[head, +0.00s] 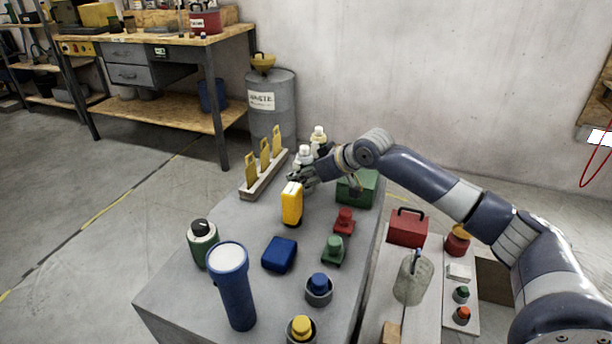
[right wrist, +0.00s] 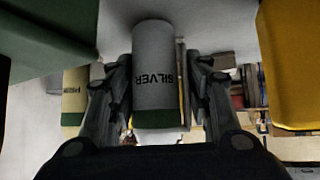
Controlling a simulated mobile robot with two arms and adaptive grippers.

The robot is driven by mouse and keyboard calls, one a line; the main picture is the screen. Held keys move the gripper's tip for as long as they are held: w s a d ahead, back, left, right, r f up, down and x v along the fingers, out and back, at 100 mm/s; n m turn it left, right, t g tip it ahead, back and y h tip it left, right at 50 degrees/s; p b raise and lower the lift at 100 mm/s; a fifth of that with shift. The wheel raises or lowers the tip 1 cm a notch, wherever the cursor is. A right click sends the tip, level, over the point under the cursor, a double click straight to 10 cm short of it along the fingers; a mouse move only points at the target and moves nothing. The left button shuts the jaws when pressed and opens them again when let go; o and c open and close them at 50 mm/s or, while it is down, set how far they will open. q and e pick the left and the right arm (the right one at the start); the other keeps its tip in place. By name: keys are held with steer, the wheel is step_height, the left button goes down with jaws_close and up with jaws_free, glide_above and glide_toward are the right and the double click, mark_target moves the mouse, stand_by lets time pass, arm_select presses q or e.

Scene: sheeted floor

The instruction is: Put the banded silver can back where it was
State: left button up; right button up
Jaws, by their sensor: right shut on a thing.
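My right gripper (head: 308,172) is at the far end of the grey table, its hand shut on the silver can (head: 304,154). In the right wrist view the can (right wrist: 154,75) is pale grey, lettered SILVER, with a dark green band at one end. The fingers (right wrist: 158,98) of that gripper lie on either side of it. In the head view the hand covers the can's lower part, so I cannot tell whether it touches the table. A cream can (head: 319,134) stands just behind it and also shows in the right wrist view (right wrist: 74,95). My left gripper is not in view.
A rack with yellow upright pieces (head: 247,194) lies left of the hand. A yellow container (head: 291,206) stands in front and a green box (head: 360,188) to the right. A blue flashlight (head: 235,290), blue box (head: 279,254) and several small knobbed items occupy the nearer table.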

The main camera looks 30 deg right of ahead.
steer(key=o, duration=0.7)
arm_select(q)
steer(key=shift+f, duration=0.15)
arm_select(e)
steer(key=shift+r, duration=0.1)
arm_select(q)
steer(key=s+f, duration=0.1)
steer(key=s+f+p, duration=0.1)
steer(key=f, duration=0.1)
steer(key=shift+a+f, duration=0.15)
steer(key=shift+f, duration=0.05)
arm_select(e)
steer(key=v, duration=1.2)
